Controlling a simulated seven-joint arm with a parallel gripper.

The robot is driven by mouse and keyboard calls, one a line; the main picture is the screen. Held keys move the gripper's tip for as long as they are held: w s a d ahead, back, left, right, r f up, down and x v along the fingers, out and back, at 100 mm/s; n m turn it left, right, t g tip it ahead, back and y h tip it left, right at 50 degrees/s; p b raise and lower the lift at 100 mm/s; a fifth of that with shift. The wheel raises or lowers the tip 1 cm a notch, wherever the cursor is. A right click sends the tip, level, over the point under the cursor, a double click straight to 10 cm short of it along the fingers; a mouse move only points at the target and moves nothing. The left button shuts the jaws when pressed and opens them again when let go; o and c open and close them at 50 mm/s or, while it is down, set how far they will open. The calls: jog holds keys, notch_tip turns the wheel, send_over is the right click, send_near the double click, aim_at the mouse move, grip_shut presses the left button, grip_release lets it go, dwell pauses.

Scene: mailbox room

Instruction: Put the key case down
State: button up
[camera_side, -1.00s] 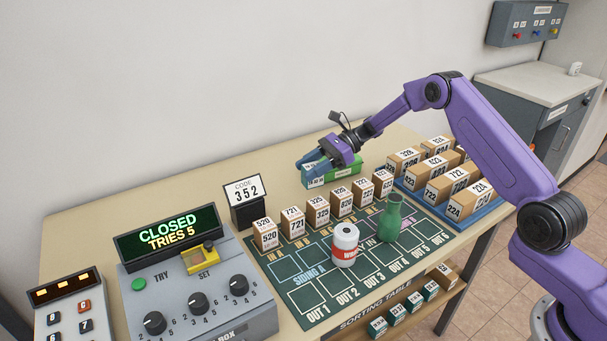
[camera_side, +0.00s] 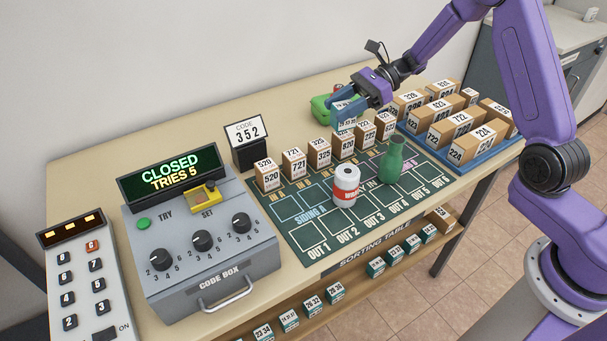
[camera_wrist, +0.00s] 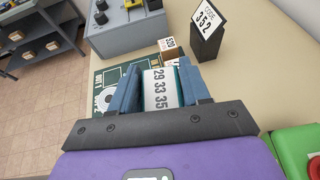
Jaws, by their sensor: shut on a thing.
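The key case is a small teal block with a white label reading 29 33 35 in the wrist view (camera_wrist: 161,88). My gripper (camera_side: 350,107) is shut on it, with one blue finger on each side. In the side view the key case (camera_side: 344,106) is mostly hidden by the fingers, and only its pale label shows. It appears to be above the table, behind the row of numbered boxes. How high it is I cannot tell.
A green box (camera_side: 320,110) stands just left of my gripper. Numbered boxes (camera_side: 319,151) line the mat's back edge; a white can (camera_side: 346,186) and green bottle (camera_side: 392,161) stand on the mat. A blue tray (camera_side: 487,147) of cartons is right. Table is bare behind the code sign (camera_side: 247,132).

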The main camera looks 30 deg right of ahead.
jog(key=s+a+f+m+t+h, duration=0.1)
jog(key=s+a+m+t, duration=0.15)
jog(key=a, duration=0.65)
jog(key=s+a+f+m+t+h, duration=0.1)
jog(key=a+m+t, duration=0.2)
jog(key=a, duration=0.6)
jog(key=shift+s+a+f+m+t+h, duration=0.35)
jog(key=shift+s+f, duration=0.4)
jog(key=shift+f, duration=1)
jog(key=shift+s+a+f+m+t+h, duration=0.3)
jog(key=shift+s+f, duration=0.4)
jog(key=shift+f, duration=1.05)
jog(key=shift+s+a+f+m+t+h, duration=0.25)
jog(key=shift+s+f+t, duration=0.4)
jog(key=shift+f, duration=1.1)
jog(key=shift+s+f, duration=0.1)
jog(key=shift+f, duration=0.05)
jog(key=o, duration=1.1)
